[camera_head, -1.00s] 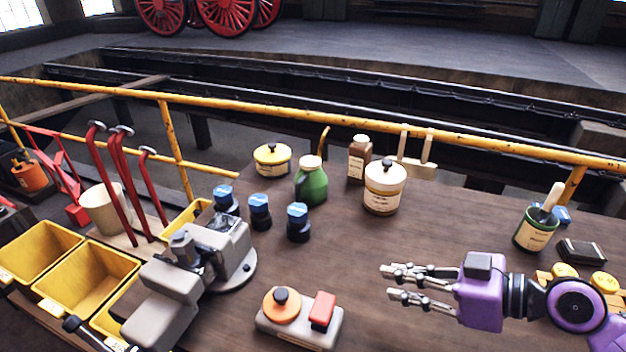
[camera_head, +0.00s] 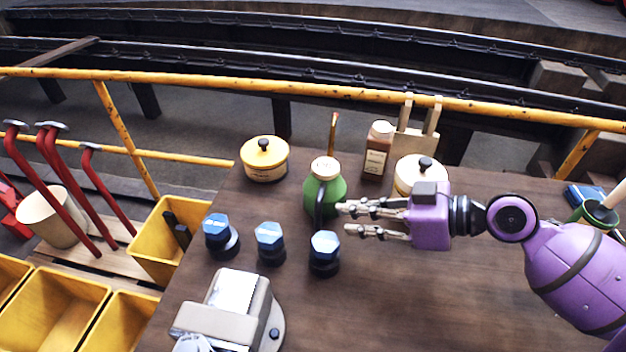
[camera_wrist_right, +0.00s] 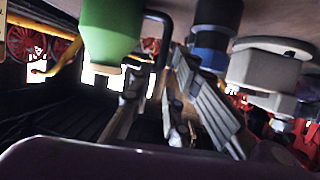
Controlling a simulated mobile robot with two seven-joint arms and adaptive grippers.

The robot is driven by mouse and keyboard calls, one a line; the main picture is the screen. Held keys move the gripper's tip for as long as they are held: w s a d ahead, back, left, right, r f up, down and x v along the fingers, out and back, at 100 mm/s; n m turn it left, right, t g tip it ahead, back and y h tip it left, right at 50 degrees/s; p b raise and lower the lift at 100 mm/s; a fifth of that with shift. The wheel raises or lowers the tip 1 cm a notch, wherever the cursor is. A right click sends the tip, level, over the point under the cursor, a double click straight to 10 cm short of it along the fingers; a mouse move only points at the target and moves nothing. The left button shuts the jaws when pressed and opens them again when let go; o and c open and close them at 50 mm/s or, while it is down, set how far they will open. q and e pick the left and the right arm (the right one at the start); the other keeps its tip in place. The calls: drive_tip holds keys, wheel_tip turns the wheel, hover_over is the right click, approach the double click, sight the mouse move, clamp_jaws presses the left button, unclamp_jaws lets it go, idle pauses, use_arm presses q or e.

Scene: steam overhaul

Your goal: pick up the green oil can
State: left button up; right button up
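The green oil can (camera_head: 334,193) stands upright on the workbench in the head view, with a cream cap, a thin brass spout behind and a dark handle on its near side. My right gripper (camera_head: 346,219) is just to the right of the can at handle height, fingers apart and pointing left at the handle. In the right wrist view the can (camera_wrist_right: 112,30) appears upside down at the top, and the handle hangs close to the fingers of my gripper (camera_wrist_right: 160,95). I cannot tell whether they touch it. My left gripper is not in view.
Three blue-capped dark pieces (camera_head: 270,240) stand left and in front of the can. A yellow tin (camera_head: 265,165), a brown bottle (camera_head: 377,150) and a cream jar (camera_head: 405,172) stand close around it. A grey vise (camera_head: 240,300) is nearer. The bench's middle right is clear.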

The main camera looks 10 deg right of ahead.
sight(325, 215)
drive_tip(key=p+x, duration=0.1)
drive_tip(key=x, duration=0.5)
drive_tip(key=shift+a+p, duration=0.2)
drive_tip(key=shift+p, duration=0.2)
drive_tip(key=shift+w+a+f, duration=0.15)
drive_tip(key=shift+a+f, duration=0.05)
drive_tip(key=shift+a, duration=0.05)
drive_tip(key=shift+f, duration=0.15)
clamp_jaws()
